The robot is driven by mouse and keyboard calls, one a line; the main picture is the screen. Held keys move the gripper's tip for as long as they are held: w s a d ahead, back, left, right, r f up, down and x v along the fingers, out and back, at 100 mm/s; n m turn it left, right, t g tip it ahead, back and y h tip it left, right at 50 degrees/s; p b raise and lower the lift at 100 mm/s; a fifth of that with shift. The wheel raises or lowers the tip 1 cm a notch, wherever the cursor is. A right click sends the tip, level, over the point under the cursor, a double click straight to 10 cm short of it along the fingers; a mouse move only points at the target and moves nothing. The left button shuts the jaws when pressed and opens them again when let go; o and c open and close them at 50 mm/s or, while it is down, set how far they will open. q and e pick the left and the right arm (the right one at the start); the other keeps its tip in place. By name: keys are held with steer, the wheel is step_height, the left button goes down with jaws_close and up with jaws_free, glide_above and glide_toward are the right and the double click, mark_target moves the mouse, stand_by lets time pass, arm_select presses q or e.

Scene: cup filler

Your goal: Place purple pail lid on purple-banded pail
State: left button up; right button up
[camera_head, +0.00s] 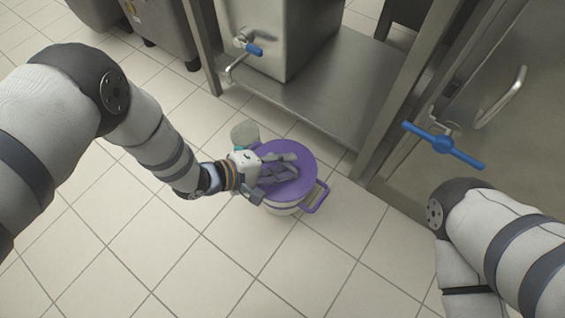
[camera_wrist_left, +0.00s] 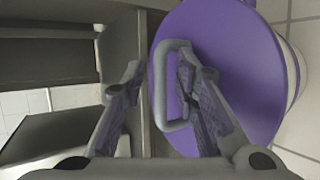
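The purple lid (camera_head: 301,158) is a flat disc with a grey loop handle (camera_wrist_left: 161,85). It covers the top of the white pail (camera_head: 282,209), which stands on the floor and has a purple side handle (camera_head: 317,197). The wrist view shows the lid (camera_wrist_left: 235,55) large and close, with the pail wall (camera_wrist_left: 298,75) beyond its right edge. I cannot tell whether the lid sits fully flush. My left gripper (camera_head: 286,164) is over the lid; its fingers (camera_wrist_left: 160,105) are apart, with one side of the loop between them. My right gripper is out of view.
A grey-topped container (camera_head: 245,132) with some teal stands just behind the pail. Tiled floor (camera_head: 215,270) is clear in front.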

arm_select(q)
steer(key=shift+r, duration=0.2)
steer(key=p+v, duration=0.4)
steer(key=v, duration=0.7)
steer(key=s+a+f+m+g+y, duration=0.1)
steer(key=s+a+f+g+y, duration=0.15)
steer(key=s, duration=0.95)
steer(key=s+a+f+m+g+y, duration=0.1)
steer(key=s+a+f+g+y, duration=0.15)
steer(key=s, duration=0.85)
steer(key=s+a+f+m+g+y, duration=0.1)
steer(key=s+a+f+g+y, duration=0.15)
steer(key=s, duration=0.95)
steer(key=s+a+r+m+g+y, duration=0.1)
steer(key=s+a+r+g, duration=0.1)
steer(key=s+r, duration=0.2)
steer(key=s+a+r+m+g+y, duration=0.1)
steer(key=s+r, duration=0.4)
steer(key=s, duration=0.6)
steer(key=s+a+r+m+g+y, duration=0.1)
steer(key=s+a+r+m+g, duration=0.2)
steer(key=s, duration=0.4)
steer(key=shift+s+r+g, duration=0.3)
steer(key=shift+r+g, duration=0.35)
steer(key=shift+g, duration=0.1)
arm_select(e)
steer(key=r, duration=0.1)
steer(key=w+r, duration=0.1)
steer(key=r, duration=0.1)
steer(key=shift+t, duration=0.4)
